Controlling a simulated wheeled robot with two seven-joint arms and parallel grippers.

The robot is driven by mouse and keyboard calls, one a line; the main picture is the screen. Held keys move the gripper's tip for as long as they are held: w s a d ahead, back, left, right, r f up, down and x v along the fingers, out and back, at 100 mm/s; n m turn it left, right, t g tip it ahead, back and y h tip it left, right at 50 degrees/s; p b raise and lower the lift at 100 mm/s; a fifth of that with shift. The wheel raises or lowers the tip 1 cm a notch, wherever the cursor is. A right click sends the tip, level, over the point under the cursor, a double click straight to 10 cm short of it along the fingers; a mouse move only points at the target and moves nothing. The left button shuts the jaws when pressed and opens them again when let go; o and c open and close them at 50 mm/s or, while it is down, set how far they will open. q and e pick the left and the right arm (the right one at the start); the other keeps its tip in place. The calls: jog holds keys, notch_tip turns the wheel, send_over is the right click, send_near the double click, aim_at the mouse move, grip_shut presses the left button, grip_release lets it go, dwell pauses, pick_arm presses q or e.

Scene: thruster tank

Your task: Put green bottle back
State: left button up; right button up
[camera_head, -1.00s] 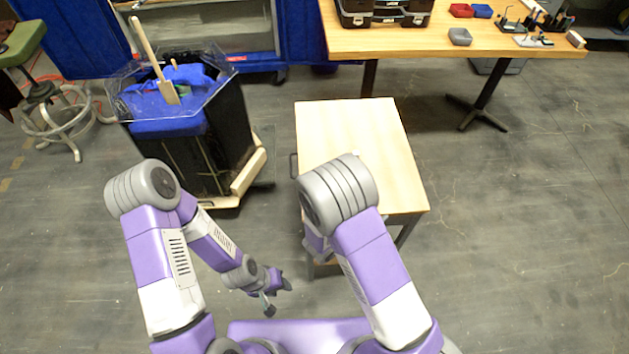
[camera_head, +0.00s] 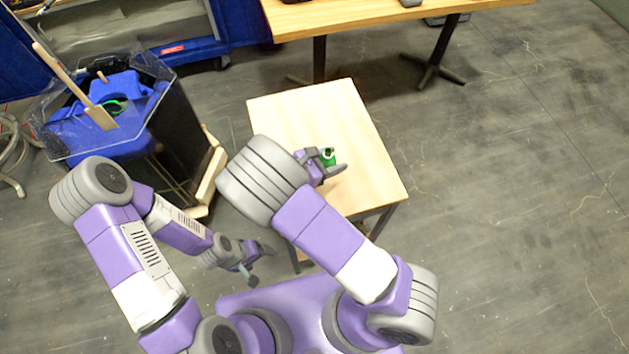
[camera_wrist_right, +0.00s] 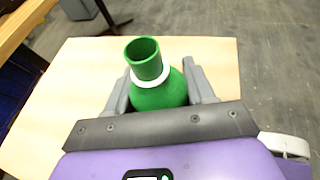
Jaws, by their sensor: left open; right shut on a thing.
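The green bottle (camera_wrist_right: 158,92), with a white ring at its neck, is between the fingers of my right gripper (camera_wrist_right: 160,88) in the right wrist view. My right gripper is shut on it. In the head view the green bottle (camera_head: 328,155) and my right gripper (camera_head: 326,166) show over the small wooden table (camera_head: 300,105). I cannot tell whether the bottle's base touches the tabletop. My left gripper (camera_head: 262,264) is open and empty, low at the left of my base, away from the bottle.
A black bin with a clear rim (camera_head: 62,152) stands at the left, with blue things, a green ring (camera_head: 112,107) and a wooden paddle (camera_head: 72,82) in it. A long wooden table (camera_head: 400,18) is at the back. The floor at the right is clear.

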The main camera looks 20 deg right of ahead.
aim_at(322, 159)
jog(key=a, duration=0.1)
jog(key=a+r+m+g, duration=0.1)
jog(key=shift+w+a+r, duration=0.1)
jog(key=shift+a+r, duration=0.2)
jog(key=shift+a, duration=0.05)
jog(key=shift+a+f+g, duration=0.15)
jog(key=shift+f+g, duration=0.05)
jog(key=shift+g, duration=0.1)
notch_tip(322, 159, down, 10)
jog(key=b, duration=0.2)
jog(key=shift+r+b, duration=0.25)
jog(key=shift+b, duration=0.1)
jog(key=shift+f, duration=0.2)
jog(key=o, duration=1.1)
jog(key=shift+c, duration=0.2)
